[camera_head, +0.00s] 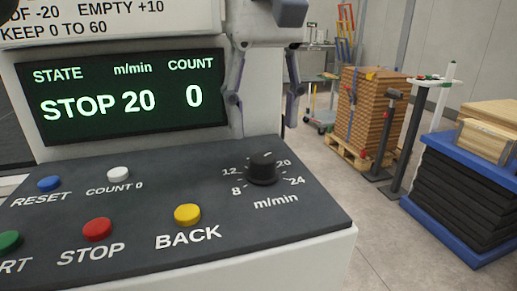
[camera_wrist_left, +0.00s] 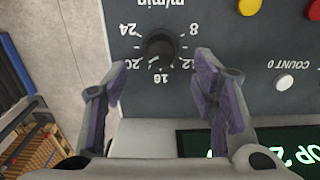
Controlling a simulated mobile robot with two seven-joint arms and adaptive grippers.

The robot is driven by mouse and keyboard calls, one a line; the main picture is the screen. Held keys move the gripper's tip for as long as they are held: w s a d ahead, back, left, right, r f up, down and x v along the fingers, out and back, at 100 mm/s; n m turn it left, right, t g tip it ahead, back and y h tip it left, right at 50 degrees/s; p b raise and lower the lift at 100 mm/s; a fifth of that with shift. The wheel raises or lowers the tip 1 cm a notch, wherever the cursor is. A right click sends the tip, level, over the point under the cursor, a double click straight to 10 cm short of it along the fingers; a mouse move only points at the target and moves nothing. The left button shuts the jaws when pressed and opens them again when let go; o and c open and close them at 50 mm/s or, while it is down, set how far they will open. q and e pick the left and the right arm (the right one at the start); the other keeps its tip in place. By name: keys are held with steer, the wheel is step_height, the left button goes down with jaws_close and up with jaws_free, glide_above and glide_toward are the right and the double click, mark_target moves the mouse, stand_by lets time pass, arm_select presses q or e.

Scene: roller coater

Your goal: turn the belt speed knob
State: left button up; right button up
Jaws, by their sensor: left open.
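The belt speed knob (camera_head: 262,168) is a black round knob on the sloped dark panel, with a scale from 8 to 24 marked m/min around it. It also shows in the left wrist view (camera_wrist_left: 160,44), upside down. My left gripper (camera_head: 265,124) is open and empty, above and behind the knob, fingers pointing down. In the left wrist view, its fingertips (camera_wrist_left: 158,66) are on either side of the knob's line and short of it, apart from it. The display (camera_head: 122,97) reads STOP, 20 m/min, count 0. My right gripper is not in view.
Near the knob are a yellow BACK button (camera_head: 187,214), a red STOP button (camera_head: 97,229), a white COUNT 0 button (camera_head: 118,174) and a blue RESET button (camera_head: 49,184). Stacked boards (camera_head: 368,110) on a pallet and a blue-edged stack (camera_head: 465,190) stand right, beyond open floor.

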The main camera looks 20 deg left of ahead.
mark_target(262, 157)
arm_select(q)
step_height(262, 157, down, 6)
steer(key=shift+a+f, duration=0.1)
steer(key=c, duration=1.2)
steer(key=shift+o, duration=0.2)
steer(key=n, duration=0.5)
steer(key=shift+n, duration=0.4)
steer(key=n, duration=1.2)
steer(key=shift+n, duration=0.3)
steer(key=n, duration=0.5)
steer(key=shift+n, duration=0.3)
